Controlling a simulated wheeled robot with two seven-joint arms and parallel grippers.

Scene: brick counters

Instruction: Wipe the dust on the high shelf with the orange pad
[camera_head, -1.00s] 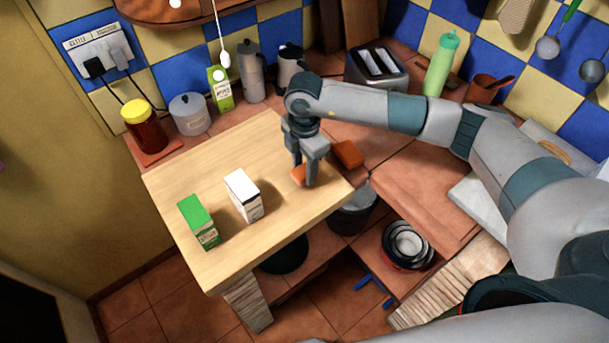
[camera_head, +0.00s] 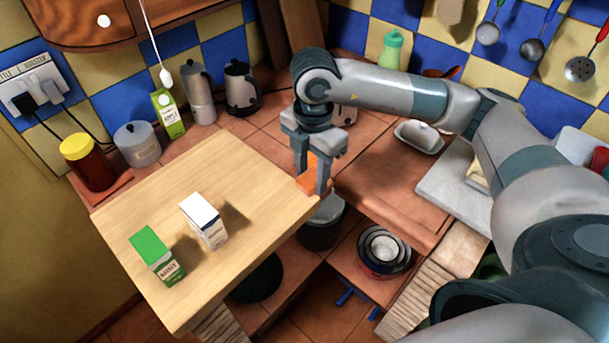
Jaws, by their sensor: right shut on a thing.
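My right gripper (camera_head: 316,180) is shut on the orange pad (camera_head: 308,181), which shows between and beside its fingers. The gripper points down at the right corner of the light wooden board (camera_head: 226,173). I cannot tell whether the pad touches the board. Part of the pad is hidden by the fingers. No high shelf is clearly seen and I see no dust. My left gripper is not in view.
A green-topped carton (camera_head: 158,256) and a white carton (camera_head: 204,220) stand on the board. A yellow-lidded jar (camera_head: 90,163), canister (camera_head: 137,144), green carton (camera_head: 168,114), moka pot (camera_head: 199,92) and dark jug (camera_head: 242,88) line the back. A pull cord (camera_head: 155,42) hangs there.

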